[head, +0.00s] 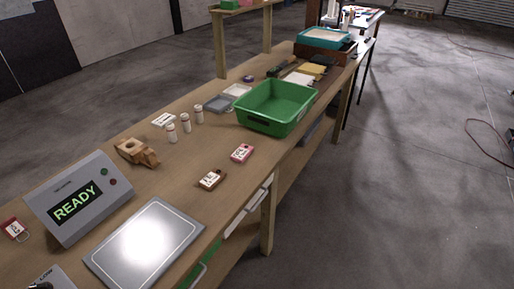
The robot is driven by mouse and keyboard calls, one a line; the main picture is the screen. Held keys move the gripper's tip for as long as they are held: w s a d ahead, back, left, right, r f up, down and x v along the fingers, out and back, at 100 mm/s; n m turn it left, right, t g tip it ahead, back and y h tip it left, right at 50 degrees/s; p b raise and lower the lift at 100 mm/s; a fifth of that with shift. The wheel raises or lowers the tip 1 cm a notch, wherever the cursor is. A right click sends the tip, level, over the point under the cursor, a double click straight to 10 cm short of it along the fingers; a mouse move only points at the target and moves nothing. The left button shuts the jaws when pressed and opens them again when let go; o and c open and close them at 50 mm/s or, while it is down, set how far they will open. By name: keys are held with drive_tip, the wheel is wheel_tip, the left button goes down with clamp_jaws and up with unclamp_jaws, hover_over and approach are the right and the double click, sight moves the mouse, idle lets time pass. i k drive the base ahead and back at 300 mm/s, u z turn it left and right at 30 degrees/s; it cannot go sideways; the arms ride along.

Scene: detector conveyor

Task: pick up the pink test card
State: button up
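The pink test card (242,153) lies flat on the wooden workbench (190,195), between the green bin and a brown-edged card. It has a pale label with dark marks too small to read. Nothing covers it. My gripper is not in view, so its position relative to the card does not show.
A brown-edged card (211,179) lies close to the pink card, nearer the camera. A green bin (272,122) stands beyond. Several white bottles (186,124), a tan wooden object (133,151), a READY console (82,198), a metal plate (146,243) and a red tag (14,229) share the bench.

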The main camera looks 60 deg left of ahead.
sight(242, 153)
drive_tip(key=i, duration=2.2)
drive_tip(key=u, duration=3.2)
